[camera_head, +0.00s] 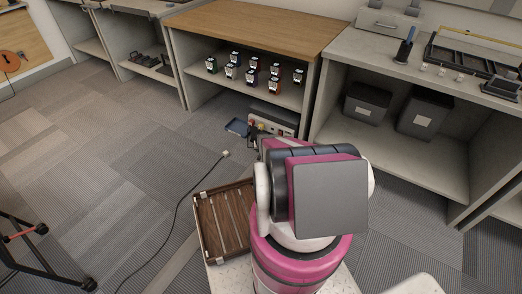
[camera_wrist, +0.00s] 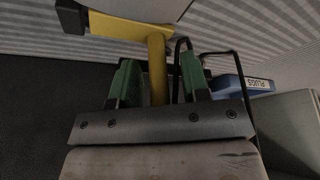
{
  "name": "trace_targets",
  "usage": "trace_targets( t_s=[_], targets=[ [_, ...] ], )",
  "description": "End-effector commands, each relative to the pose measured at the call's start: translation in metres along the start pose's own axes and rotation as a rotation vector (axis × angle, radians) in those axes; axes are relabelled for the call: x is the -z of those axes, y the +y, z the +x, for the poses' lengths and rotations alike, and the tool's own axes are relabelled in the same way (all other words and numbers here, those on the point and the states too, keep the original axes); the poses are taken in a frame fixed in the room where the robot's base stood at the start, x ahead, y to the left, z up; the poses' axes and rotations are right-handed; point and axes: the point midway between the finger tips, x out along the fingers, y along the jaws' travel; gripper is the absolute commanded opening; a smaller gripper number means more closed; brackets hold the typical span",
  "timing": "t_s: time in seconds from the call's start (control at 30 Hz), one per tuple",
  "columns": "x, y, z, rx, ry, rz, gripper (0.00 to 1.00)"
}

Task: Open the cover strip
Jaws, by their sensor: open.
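A grey-and-cream unit (camera_head: 274,121) stands on the floor beneath the wooden-topped bench, with a small red part at its front. I cannot make out a cover strip on it for sure. In the wrist view a yellow T-shaped bar (camera_wrist: 157,68) has its stem between the green fingers of my gripper (camera_wrist: 156,88). My gripper is open, one finger on each side of the stem, and I cannot tell whether they touch it. In the head view my arm hides most of the gripper and part of the unit.
A black cable with a pale plug (camera_head: 226,154) crosses the floor. Several handheld radios stand on the shelf (camera_head: 212,78) above. Two dark bins (camera_head: 424,113) sit right.

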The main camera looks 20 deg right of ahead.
Motion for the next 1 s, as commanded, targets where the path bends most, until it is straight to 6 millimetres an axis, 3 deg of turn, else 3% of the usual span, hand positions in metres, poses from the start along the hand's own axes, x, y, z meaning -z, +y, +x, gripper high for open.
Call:
trace_targets(
  t_s=[0.23,0.37,1.0],
  targets=[
    [-0.0001,0.0000,0.0007,0.000,0.000,0.000,0.42],
    [0.0000,0.0000,0.0006,0.000,0.000,0.000,0.00],
    [0.0017,0.0082,-0.0069,0.068,0.051,0.031,0.00]
  ],
)
